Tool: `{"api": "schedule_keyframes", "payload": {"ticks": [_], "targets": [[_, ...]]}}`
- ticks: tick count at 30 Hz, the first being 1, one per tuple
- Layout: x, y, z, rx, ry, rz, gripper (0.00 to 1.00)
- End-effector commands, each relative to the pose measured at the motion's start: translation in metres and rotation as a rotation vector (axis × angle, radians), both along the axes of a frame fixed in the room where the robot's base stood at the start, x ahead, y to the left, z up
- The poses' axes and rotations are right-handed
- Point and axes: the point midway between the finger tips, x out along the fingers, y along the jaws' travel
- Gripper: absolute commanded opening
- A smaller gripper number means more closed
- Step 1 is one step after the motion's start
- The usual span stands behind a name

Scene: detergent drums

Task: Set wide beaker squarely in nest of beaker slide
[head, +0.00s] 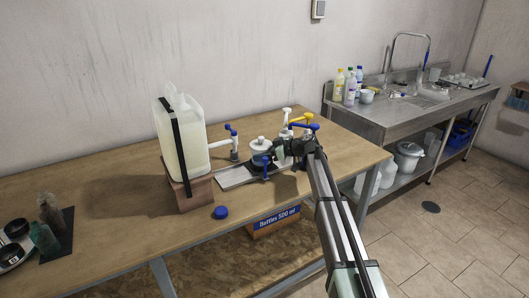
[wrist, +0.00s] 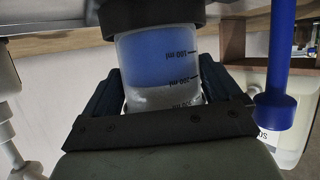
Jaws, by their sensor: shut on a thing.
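The wide beaker (wrist: 160,62) is clear with black ml marks and blue in the part toward the top of the wrist view. My gripper (wrist: 163,88) is shut on it, with a dark finger on each side. A dark round part (wrist: 150,14) covers the beaker's end at the top of that view; I cannot tell whether it is the nest or whether they touch. In the head view my gripper (head: 283,152) is over the workbench, at the right end of a pale flat board (head: 236,177), which seems to be the beaker slide. Its nest is not clearly visible.
On the workbench (head: 110,200), a large white canister (head: 181,138) on a wooden block stands left of the board. A white lidded drum (head: 261,145) and several pumps crowd my gripper. A blue cap (head: 221,212) lies in front. A blue pump (wrist: 281,60) is close in the wrist view.

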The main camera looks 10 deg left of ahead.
Motion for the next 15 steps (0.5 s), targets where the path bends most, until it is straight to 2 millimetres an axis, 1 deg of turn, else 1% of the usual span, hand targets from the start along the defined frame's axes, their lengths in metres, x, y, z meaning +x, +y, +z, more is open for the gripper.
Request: {"api": "schedule_keyframes", "payload": {"ticks": [15], "targets": [[0.000, 0.000, -0.013, 0.001, -0.001, 0.000, 0.49]]}}
